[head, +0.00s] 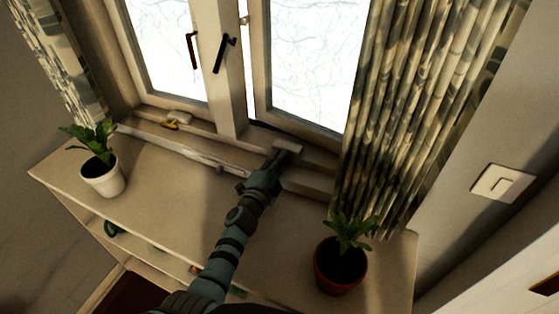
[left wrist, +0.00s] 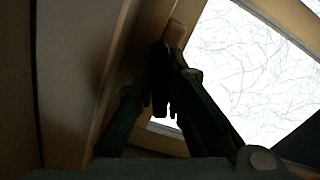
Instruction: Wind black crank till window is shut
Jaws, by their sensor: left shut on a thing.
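The window's right sash (head: 262,80) stands a little open, with a bright strip between it and the middle post (head: 228,105). The left sash (head: 155,85) looks closed. My left gripper (head: 272,163) is at the sill below the right sash, beside a pale crank housing (head: 288,146). It is shut on a small dark part, which I take to be the black crank (left wrist: 161,92), in the left wrist view between my fingers (left wrist: 160,75). In the head view the gripper hides most of the crank. My right gripper is not in view.
A white-potted plant (head: 103,180) stands left on the cabinet top (head: 165,200), and a red-potted plant (head: 340,268) right of my arm. A patterned curtain (head: 400,110) hangs close at the right. A yellowish fitting (head: 177,120) sits on the left sill. The cabinet's middle is clear.

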